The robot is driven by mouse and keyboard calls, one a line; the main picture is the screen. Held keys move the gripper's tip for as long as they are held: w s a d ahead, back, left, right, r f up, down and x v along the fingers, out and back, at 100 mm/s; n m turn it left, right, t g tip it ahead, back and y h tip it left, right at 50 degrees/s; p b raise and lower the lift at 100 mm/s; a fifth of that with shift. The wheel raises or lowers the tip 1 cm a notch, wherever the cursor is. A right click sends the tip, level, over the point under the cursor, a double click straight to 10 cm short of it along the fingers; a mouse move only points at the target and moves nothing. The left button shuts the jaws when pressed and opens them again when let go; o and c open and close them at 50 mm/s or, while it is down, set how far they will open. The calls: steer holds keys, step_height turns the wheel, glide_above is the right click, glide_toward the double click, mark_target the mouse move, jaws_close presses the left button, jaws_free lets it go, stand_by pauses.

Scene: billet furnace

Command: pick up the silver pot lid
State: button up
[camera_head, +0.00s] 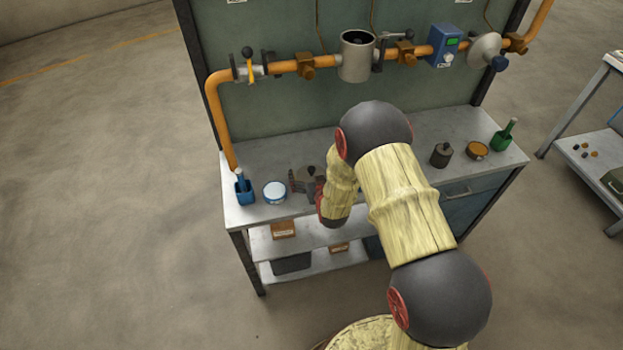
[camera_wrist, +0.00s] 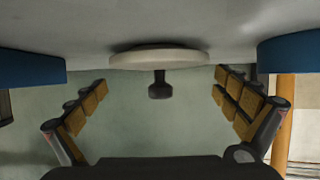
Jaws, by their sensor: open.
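The silver pot lid (camera_wrist: 190,58) shows in the wrist view as a pale flat disc with a black knob (camera_wrist: 160,84). The bench surface is at the top of that picture, so the lid appears upside down. My gripper (camera_wrist: 161,80) is open, with its padded fingers on either side of the knob and nothing clasped. The knob lies between the finger tips in the picture; I cannot tell the exact depth. In the head view my gripper (camera_head: 306,181) is low over the bench, and the lid cannot be made out there behind it.
The bench (camera_head: 262,157) also bears a blue tin (camera_head: 274,192), a blue holder (camera_head: 244,192), a dark weight (camera_head: 441,155), an orange tin (camera_head: 477,150) and a green holder (camera_head: 505,136). Blue objects flank the lid in the wrist view. An orange pipe (camera_head: 290,67) runs behind.

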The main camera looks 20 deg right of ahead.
steer(key=shift+w, duration=0.2)
steer(key=shift+c, duration=1.3)
steer(key=c, duration=1.9)
steer(key=shift+c, duration=0.2)
